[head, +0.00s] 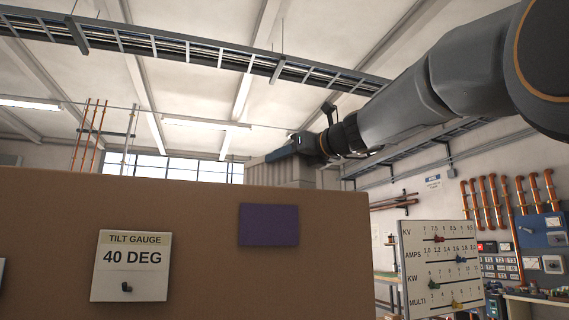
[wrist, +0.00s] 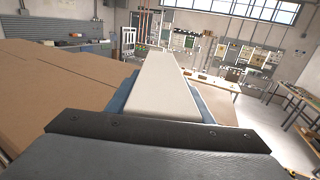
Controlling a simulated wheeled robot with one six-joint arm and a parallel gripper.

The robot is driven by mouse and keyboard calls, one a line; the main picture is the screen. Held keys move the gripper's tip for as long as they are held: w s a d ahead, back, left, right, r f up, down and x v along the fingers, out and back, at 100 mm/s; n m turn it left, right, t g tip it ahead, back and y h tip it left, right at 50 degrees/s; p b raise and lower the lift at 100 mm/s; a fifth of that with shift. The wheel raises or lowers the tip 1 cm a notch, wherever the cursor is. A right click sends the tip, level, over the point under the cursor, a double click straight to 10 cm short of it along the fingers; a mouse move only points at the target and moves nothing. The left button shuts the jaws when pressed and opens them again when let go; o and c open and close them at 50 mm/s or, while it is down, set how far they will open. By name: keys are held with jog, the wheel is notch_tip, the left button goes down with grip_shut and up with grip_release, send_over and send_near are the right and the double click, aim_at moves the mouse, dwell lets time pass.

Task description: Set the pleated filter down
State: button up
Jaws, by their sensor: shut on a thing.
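The pleated filter (head: 268,174) is a pale grey block with vertical ribs. In the head view it shows above the top edge of a brown panel, which hides its lower part. My gripper (head: 292,148) is at its top, at the end of my arm, which reaches in from the right. In the wrist view the filter's long cream top edge (wrist: 166,82) runs away between the blue fingers of my gripper (wrist: 164,102), which is shut on it. The filter's underside is hidden, so I cannot tell whether it touches anything.
The brown panel (head: 180,215) fills the lower left and carries a tilt gauge sign (head: 130,266) and a purple plate (head: 268,225). A white slider board (head: 443,265) stands at right. In the wrist view, a brown surface (wrist: 60,85) lies left and open floor (wrist: 272,122) right.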

jog(key=shift+f, duration=0.15)
jog(key=o, duration=1.2)
jog(key=shift+s+d, duration=0.15)
jog(key=b+v, duration=0.2)
jog(key=v, duration=0.9)
jog(key=shift+s+d+b, duration=0.15)
jog(key=shift+s+b, duration=0.15)
